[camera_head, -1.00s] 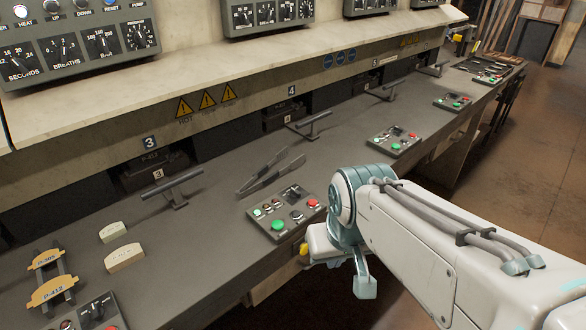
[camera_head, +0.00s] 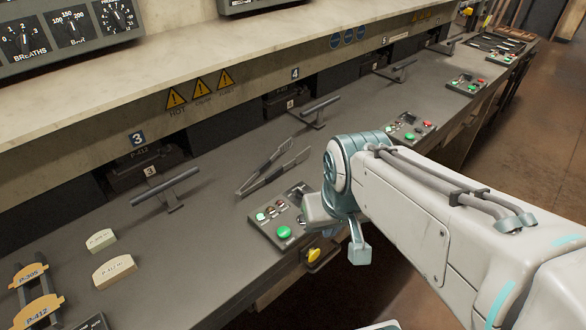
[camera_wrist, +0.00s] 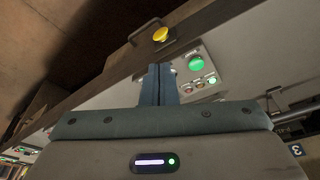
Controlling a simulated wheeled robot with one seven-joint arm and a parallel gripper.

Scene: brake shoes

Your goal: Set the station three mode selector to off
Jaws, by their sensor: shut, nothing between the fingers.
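The control panel (camera_head: 262,226) between the plates marked 3 and 4, apparently station three's, lies at the bench's front edge. It has a large green button (camera_head: 284,232), small coloured buttons and a black selector (camera_head: 297,191) near its far end. The selector's setting is too small to read. In the head view my wrist covers the panel's right side and hides my fingertips. In the wrist view my gripper (camera_wrist: 158,70) is shut and empty, in front of the panel (camera_wrist: 222,62) beside the green button (camera_wrist: 196,63). Contact cannot be told; no selector shows there.
A yellow button (camera_head: 314,254) sticks out from the bench front below the panel. Tongs (camera_head: 272,168) lie behind it. A lever handle (camera_head: 168,187) and two pale brake shoes (camera_head: 114,271) are to the left. Another panel (camera_head: 410,127) is farther right.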

